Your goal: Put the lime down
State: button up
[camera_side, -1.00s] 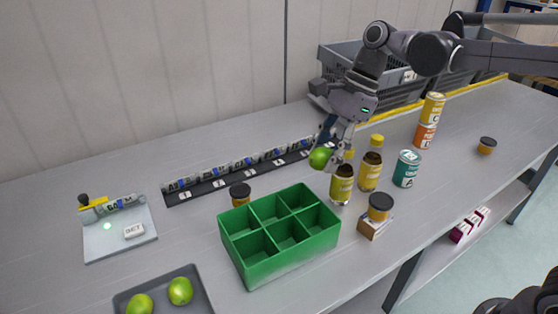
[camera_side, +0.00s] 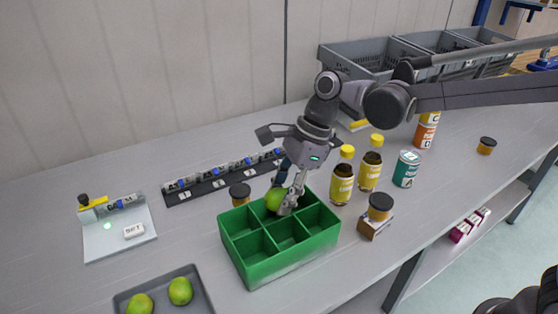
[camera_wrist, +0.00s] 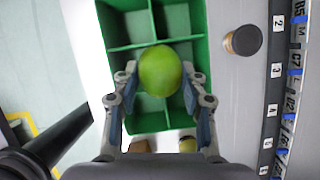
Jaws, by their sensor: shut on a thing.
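The lime (camera_side: 274,199) is bright green and held between the fingers of my gripper (camera_side: 290,196) in the side view. It is over the back part of the green divided box (camera_side: 262,268), near the rim; I cannot tell whether it touches the box. In the wrist view the lime (camera_wrist: 160,71) sits between the two fingertips of my gripper (camera_wrist: 159,84), with the open compartments of the green box (camera_wrist: 124,28) behind it. The box's compartments that show are empty.
A dark-lidded jar (camera_side: 240,194) stands close behind the box. Brown yellow-labelled bottles (camera_side: 341,186) and a jar on a small carton (camera_side: 375,226) stand to its right. A grey tray (camera_side: 203,306) with two limes lies at front left. A labelled rail (camera_side: 215,183) runs behind.

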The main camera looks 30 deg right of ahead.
jog(key=shift+f, duration=1.85)
jog(key=shift+f, duration=0.1)
jog(key=o, duration=1.1)
jog(key=shift+o, duration=0.2)
jog(key=w+v, duration=0.1)
jog(key=v, duration=1.1)
jog(key=s+d+f+n+t+h, duration=0.2)
jog(key=s+d+f+n+t, duration=0.1)
jog(key=s+d+n, duration=0.3)
jog(key=s+d+f+n+t+h, duration=0.2)
jog(key=s+d+n, duration=0.4)
jog(key=d+n, duration=0.5)
jog(key=shift+s+d+f+n+t+h, duration=0.35)
jog(key=shift+f+n+t, duration=0.35)
jog(key=shift+f+n, duration=0.75)
